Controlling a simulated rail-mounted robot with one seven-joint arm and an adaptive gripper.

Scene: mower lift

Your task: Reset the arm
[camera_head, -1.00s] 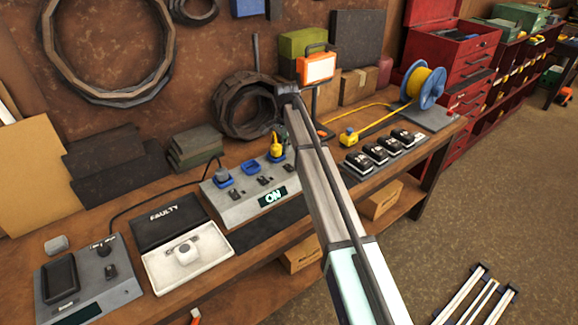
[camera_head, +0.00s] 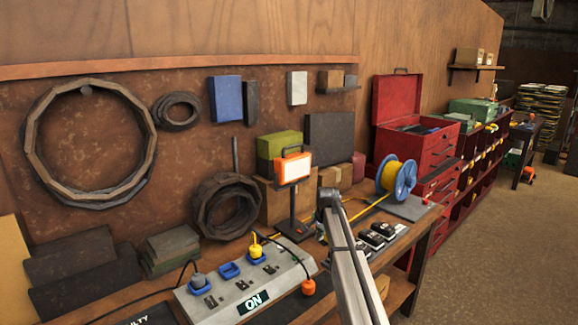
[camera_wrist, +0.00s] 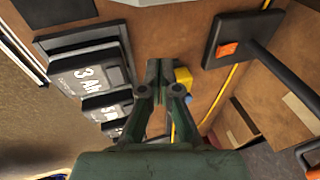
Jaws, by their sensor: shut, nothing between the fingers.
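My arm rises from the bottom right in the head view, its far end over the bench (camera_head: 100,310). My gripper (camera_wrist: 163,68) shows in the wrist view, with its dark green fingers closed together and nothing between them. It is over the bench top, between the battery packs (camera_wrist: 92,80) and the black lamp base (camera_wrist: 228,40). A yellow block (camera_wrist: 183,78) shows just beside the fingertips; I cannot tell how far below them it is. The gripper fingers cannot be made out in the head view.
An orange work lamp (camera_head: 294,168), a blue cable reel (camera_head: 402,182) and a red toolbox (camera_head: 410,125) stand behind. Open floor (camera_head: 500,240) lies right.

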